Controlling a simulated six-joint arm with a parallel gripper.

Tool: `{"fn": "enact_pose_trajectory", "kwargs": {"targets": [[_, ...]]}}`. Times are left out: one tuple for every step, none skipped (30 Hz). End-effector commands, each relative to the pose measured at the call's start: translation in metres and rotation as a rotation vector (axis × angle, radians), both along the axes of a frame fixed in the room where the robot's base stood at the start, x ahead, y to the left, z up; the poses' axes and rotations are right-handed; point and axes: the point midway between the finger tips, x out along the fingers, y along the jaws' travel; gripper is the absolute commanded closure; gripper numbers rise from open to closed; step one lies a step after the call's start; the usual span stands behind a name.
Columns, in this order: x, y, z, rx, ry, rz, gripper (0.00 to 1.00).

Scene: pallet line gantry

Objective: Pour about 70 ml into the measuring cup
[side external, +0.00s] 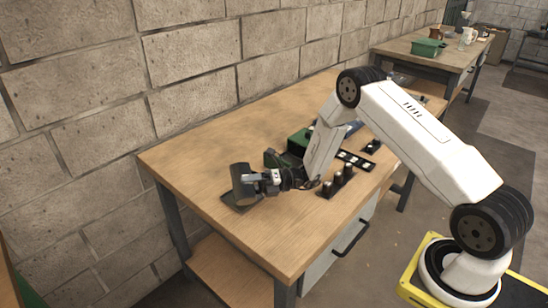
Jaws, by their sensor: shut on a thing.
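My gripper (264,182) is low over the left part of the wooden bench and shut on a dark grey-brown container (242,178). The container looks roughly upright, at or just above a dark flat plate (236,203) on the bench. I cannot tell whether it touches the plate or what it holds. No measuring cup can be made out for certain on this bench. My gripper and arm hide part of the bench behind them.
A green box (298,141) stands behind my forearm. A black rack with several dark round-topped pieces (339,180) and a black tray with white pieces (357,160) lie to the right. The bench's front left (270,240) is clear. A block wall (190,50) runs behind.

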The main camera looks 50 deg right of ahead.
Motion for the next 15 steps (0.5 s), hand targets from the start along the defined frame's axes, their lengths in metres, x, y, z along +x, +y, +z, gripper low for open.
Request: {"fn": "enact_pose_trajectory", "kwargs": {"targets": [[0.0001, 0.0002, 0.0003, 0.004, 0.004, 0.000, 0.99], [-0.0003, 0.0004, 0.0001, 0.006, 0.007, 0.000, 0.99], [0.0000, 0.0003, -0.0001, 0.009, 0.010, 0.000, 0.99], [-0.0003, 0.0004, -0.0002, 0.011, 0.013, 0.000, 0.99], [-0.0005, 0.0006, -0.0003, 0.012, 0.016, 0.000, 0.99], [-0.0003, 0.0004, -0.0006, 0.015, 0.020, 0.000, 0.99], [-0.0005, 0.0005, -0.0007, 0.017, 0.022, 0.000, 0.99], [-0.0006, 0.0006, -0.0008, 0.019, 0.026, 0.000, 0.99], [-0.0005, 0.0005, -0.0010, 0.022, 0.030, 0.000, 0.99], [-0.0006, 0.0006, -0.0012, 0.024, 0.033, 0.000, 0.99], [-0.0006, 0.0006, -0.0013, 0.027, 0.037, 0.000, 0.99], [-0.0007, 0.0005, -0.0014, 0.029, 0.040, 0.000, 0.99], [-0.0007, 0.0006, -0.0017, 0.031, 0.043, 0.000, 0.99], [-0.0007, 0.0006, -0.0018, 0.033, 0.046, 0.000, 0.99], [-0.0007, 0.0006, -0.0020, 0.036, 0.050, 0.000, 0.99]]}}
